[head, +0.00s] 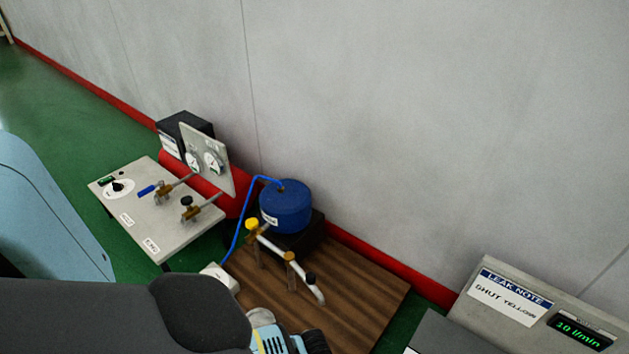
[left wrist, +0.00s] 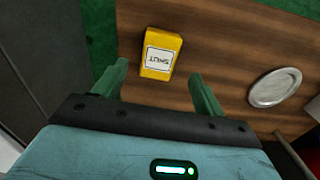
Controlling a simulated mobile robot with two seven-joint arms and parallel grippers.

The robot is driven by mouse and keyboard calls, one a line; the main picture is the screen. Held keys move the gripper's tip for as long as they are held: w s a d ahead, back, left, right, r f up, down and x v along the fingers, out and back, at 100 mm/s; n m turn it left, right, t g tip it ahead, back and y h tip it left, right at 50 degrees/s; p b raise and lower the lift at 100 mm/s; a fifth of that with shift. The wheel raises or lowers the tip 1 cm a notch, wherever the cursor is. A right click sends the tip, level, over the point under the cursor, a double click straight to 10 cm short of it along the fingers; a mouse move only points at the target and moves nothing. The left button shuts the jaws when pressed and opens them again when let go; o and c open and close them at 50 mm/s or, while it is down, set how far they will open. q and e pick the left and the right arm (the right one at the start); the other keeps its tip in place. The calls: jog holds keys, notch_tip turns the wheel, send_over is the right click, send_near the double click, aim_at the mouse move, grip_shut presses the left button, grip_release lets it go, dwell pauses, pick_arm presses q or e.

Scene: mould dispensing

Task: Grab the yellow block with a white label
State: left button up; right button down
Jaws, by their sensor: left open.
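The yellow block (left wrist: 176,43) with a white label reading "SHUT" lies on the brown wooden board in the left wrist view. My left gripper (left wrist: 158,72) is open, its two green fingers pointing towards the block, one on each side of its near end in the picture. Nothing is held between the fingers. Whether they are level with the block is hard to tell. In the head view I do not make out the labelled block; my left arm covers the near part of the board. My right gripper is not in view.
A round silver disc (left wrist: 275,87) sits right of the block. In the head view the wooden board (head: 365,295) carries a white pipe with a yellow knob (head: 252,224), near a blue tank (head: 286,208). A valve panel (head: 150,215) stands left; a leak note (head: 510,297) is right.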

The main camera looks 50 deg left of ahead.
pick_arm(q)
jog(key=shift+s+d+f+b, duration=0.1)
jog(key=shift+d+f+b, duration=0.05)
jog(key=shift+f+b, duration=2.1)
jog(key=shift+f+p, duration=0.3)
jog(key=shift+p, duration=0.1)
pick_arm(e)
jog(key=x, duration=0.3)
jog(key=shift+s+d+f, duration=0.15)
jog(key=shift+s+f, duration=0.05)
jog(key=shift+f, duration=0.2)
